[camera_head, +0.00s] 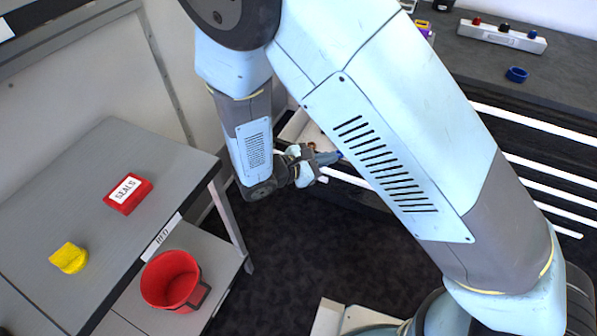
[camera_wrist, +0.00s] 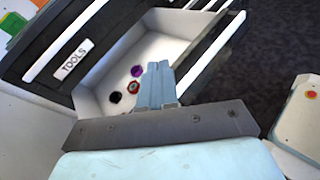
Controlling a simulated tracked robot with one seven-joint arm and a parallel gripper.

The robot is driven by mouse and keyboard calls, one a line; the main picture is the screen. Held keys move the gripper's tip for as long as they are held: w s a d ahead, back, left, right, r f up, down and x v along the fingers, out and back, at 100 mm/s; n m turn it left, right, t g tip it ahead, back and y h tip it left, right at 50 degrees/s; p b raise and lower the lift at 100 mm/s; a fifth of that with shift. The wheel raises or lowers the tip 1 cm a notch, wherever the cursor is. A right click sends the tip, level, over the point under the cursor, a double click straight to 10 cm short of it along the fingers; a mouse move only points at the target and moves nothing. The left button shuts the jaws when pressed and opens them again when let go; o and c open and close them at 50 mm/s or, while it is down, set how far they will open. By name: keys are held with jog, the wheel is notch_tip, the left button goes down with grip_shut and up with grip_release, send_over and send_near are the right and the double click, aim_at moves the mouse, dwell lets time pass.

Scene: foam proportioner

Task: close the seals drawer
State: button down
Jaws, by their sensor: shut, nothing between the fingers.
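An open drawer (camera_wrist: 172,24) with a white interior fills the middle of the wrist view. A purple ring (camera_wrist: 137,71), a red ring (camera_wrist: 133,87) and a black ring (camera_wrist: 115,97) lie inside it. Its label is not visible. In the head view only a part of the open drawer (camera_head: 296,124) shows behind my arm. My gripper (camera_wrist: 160,70) is shut and empty, and its fingers overlap the drawer beside its dark front (camera_wrist: 215,48). I cannot tell whether they touch it. My gripper also shows at the drawer in the head view (camera_head: 331,157).
A drawer front labelled TOOLS (camera_wrist: 72,62) stands beside the open drawer. A grey bench (camera_head: 95,160) at left holds a red SEALS box (camera_head: 125,205) and a yellow object (camera_head: 69,258). A red bucket (camera_head: 170,280) stands on its lower shelf. Dark floor (camera_head: 290,240) is clear between.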

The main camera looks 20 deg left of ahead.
jog(key=s+a+f+n+t+y, duration=0.6)
jog(key=s+a+f+n+y, duration=0.3)
jog(key=f, duration=0.4)
jog(key=w+n+h, duration=0.1)
jog(key=w, duration=1.1)
jog(key=shift+w+d+f, duration=0.2)
jog(key=shift+w+d, duration=0.15)
jog(key=shift+d, duration=0.1)
